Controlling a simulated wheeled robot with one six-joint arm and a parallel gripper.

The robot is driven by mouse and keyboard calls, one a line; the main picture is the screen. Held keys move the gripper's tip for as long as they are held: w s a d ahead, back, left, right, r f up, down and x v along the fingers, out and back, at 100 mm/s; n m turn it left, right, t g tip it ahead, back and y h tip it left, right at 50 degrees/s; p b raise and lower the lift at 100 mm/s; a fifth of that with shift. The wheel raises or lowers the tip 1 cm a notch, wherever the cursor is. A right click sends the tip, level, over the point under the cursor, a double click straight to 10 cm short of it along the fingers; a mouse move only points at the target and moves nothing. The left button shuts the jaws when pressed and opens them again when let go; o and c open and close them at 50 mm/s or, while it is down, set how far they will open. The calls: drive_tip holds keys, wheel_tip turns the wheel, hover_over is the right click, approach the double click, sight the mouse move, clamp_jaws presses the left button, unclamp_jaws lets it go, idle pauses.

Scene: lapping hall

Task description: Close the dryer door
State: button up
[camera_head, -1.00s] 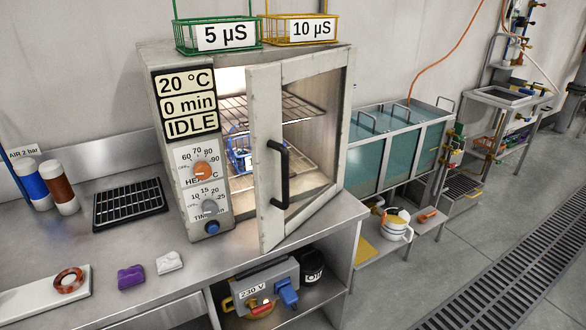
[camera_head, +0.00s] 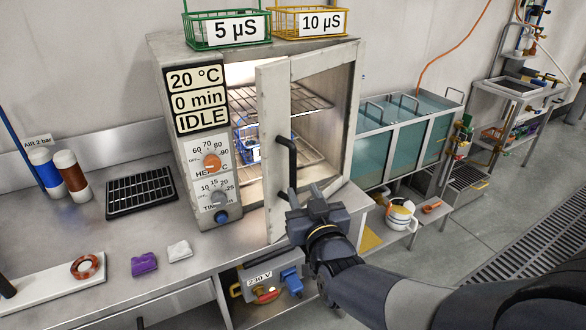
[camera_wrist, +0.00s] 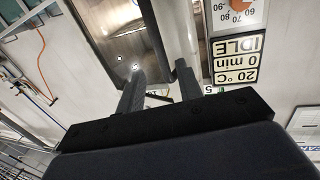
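The dryer (camera_head: 190,150) is a grey cabinet on the steel bench. Its door (camera_head: 272,150) stands ajar, with a lit interior and wire shelves behind it. A black bar handle (camera_head: 291,165) is on the door. My gripper (camera_head: 303,195) is at the lower end of the handle, in front of the door. In the wrist view, my gripper (camera_wrist: 160,85) has its two fingers spread apart. The dark handle (camera_wrist: 156,35) runs down between them in the picture. Whether it touches either finger cannot be told. The gripper hides the door's lower right part.
A green basket (camera_head: 226,28) and a yellow basket (camera_head: 310,22) stand on top of the dryer. A blue basket (camera_head: 254,150) is inside. A black rack (camera_head: 140,192), purple cloth (camera_head: 144,264) and white cloth (camera_head: 179,251) lie on the bench. Water tanks (camera_head: 400,148) stand to the right.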

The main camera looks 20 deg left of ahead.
sight(294, 172)
drive_tip(key=p+x, duration=0.2)
drive_tip(key=x, duration=0.7)
drive_tip(key=shift+w+a, duration=0.15)
drive_tip(key=shift+w, duration=0.15)
drive_tip(key=shift+c, duration=0.5)
clamp_jaws()
